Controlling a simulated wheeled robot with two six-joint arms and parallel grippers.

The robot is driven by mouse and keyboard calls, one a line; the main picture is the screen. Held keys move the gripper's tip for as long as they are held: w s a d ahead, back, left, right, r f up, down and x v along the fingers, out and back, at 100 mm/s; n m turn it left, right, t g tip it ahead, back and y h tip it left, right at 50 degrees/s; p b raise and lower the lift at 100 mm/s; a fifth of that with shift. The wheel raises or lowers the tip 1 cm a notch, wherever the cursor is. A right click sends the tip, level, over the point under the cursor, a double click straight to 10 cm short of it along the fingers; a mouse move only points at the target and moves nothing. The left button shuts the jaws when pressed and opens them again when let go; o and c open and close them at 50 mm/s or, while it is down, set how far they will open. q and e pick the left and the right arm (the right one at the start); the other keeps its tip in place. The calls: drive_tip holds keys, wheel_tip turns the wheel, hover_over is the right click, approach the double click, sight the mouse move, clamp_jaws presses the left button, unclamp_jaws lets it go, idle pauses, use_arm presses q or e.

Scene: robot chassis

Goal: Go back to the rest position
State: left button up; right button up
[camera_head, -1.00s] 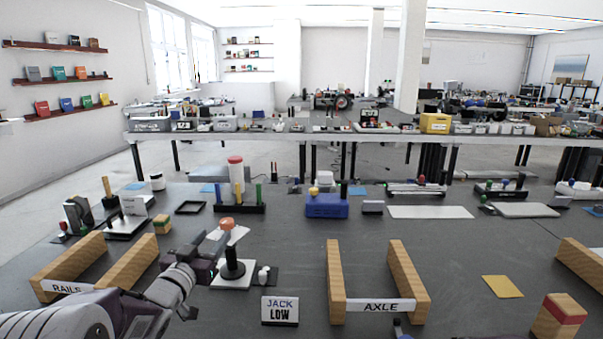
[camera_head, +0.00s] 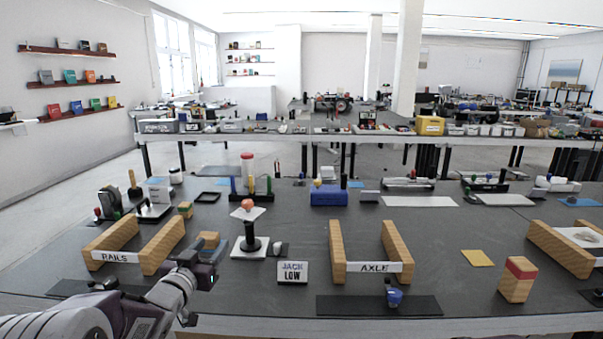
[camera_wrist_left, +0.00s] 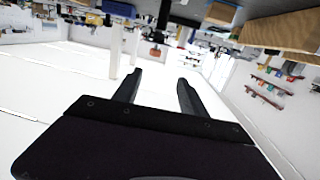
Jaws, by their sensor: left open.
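My left gripper (camera_head: 208,262) is over the near left part of the dark table in the head view, between the rails stand and the jack. In the left wrist view my left gripper (camera_wrist_left: 160,80) has its two dark fingers apart with nothing between them. The view past the fingers is tilted, showing bright floor and wall. The jack (camera_head: 250,236), with a black post and orange top on a white plate, stands to the right of the gripper, apart from it. My right gripper does not show.
Wooden blocks with a RAILS label (camera_head: 115,257) stand left of the gripper. A JACK LOW sign (camera_head: 293,272) and an AXLE stand (camera_head: 374,267) are to the right. A blue item (camera_head: 394,297) sits on a dark strip near the front edge. Open tabletop (camera_head: 450,225) shows at right.

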use_arm(q)
drive_tip(key=s+d+f+n+g+y+b, duration=0.1)
drive_tip(key=s+d+f+g+b, duration=0.4)
drive_tip(key=s+f, duration=1.05)
drive_tip(key=s+f+n+g+y+b, duration=0.1)
drive_tip(key=s+f+g+b, duration=0.5)
drive_tip(key=s+f+g, duration=0.95)
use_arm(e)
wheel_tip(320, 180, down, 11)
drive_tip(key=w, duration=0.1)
use_arm(q)
drive_tip(key=w+r+t+p, duration=0.2)
drive_tip(key=r+p, duration=1.1)
drive_tip(key=p, duration=0.2)
drive_tip(key=w+r+t+p, duration=0.1)
drive_tip(key=r+t+p, duration=0.1)
drive_tip(key=r+p, duration=1.2)
drive_tip(key=shift+w+t+p, duration=0.35)
drive_tip(key=shift+p, duration=0.8)
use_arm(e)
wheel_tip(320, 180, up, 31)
use_arm(q)
drive_tip(key=shift+r, duration=0.1)
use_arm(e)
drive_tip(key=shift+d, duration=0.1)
